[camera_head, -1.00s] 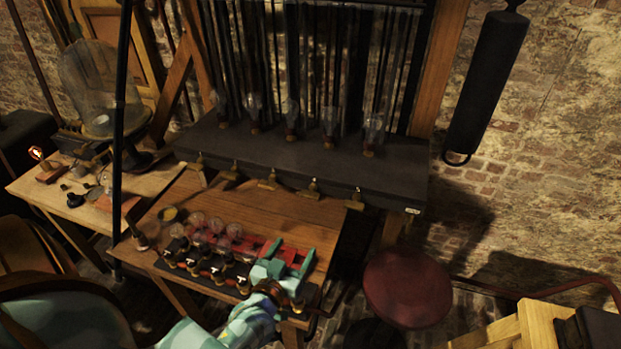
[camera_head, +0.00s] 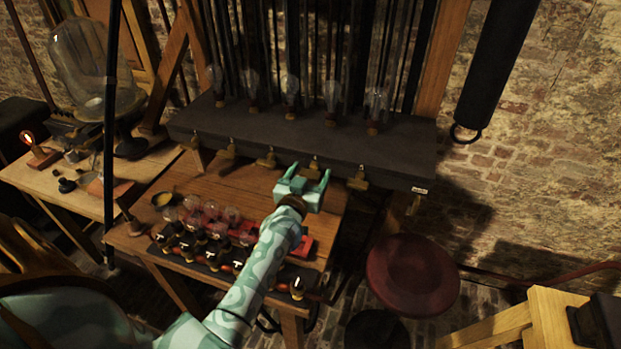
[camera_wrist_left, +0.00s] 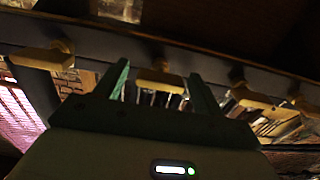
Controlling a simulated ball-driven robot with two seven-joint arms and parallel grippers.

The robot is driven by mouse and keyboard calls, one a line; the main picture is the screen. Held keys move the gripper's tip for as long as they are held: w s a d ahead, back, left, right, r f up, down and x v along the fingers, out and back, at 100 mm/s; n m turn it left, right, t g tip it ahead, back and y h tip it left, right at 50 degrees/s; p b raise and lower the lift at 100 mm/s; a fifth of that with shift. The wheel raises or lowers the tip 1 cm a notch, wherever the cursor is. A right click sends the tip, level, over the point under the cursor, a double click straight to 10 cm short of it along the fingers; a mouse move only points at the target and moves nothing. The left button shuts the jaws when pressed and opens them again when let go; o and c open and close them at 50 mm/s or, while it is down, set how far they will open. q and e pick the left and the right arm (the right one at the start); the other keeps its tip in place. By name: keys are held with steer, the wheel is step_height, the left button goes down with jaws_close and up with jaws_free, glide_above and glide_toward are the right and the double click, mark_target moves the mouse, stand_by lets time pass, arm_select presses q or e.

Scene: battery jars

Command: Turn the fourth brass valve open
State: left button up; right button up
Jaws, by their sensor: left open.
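A row of several brass valves hangs along the front edge of the dark shelf. The fourth brass valve from the left (camera_head: 315,165) is partly hidden by my left gripper (camera_head: 310,170). The fifth (camera_head: 358,180) is just to its right, the third (camera_head: 266,158) to its left. My left gripper is open and empty, its two teal fingers pointing up toward the shelf edge. In the left wrist view a valve (camera_wrist_left: 160,78) appears between the fingertips (camera_wrist_left: 161,76), in front of them; contact cannot be told. My right gripper is out of view.
Glass bulbs stand on the dark shelf (camera_head: 300,143) above the valves. Below, the wooden table (camera_head: 225,182) carries several small bulbs and a red part beneath my forearm. A round red stool (camera_head: 412,275) stands at the right.

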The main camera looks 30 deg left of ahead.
arm_select(q)
steer(key=shift+w, duration=0.2)
steer(key=shift+c, duration=0.3)
steer(key=c, duration=0.9)
steer(key=shift+c, duration=0.2)
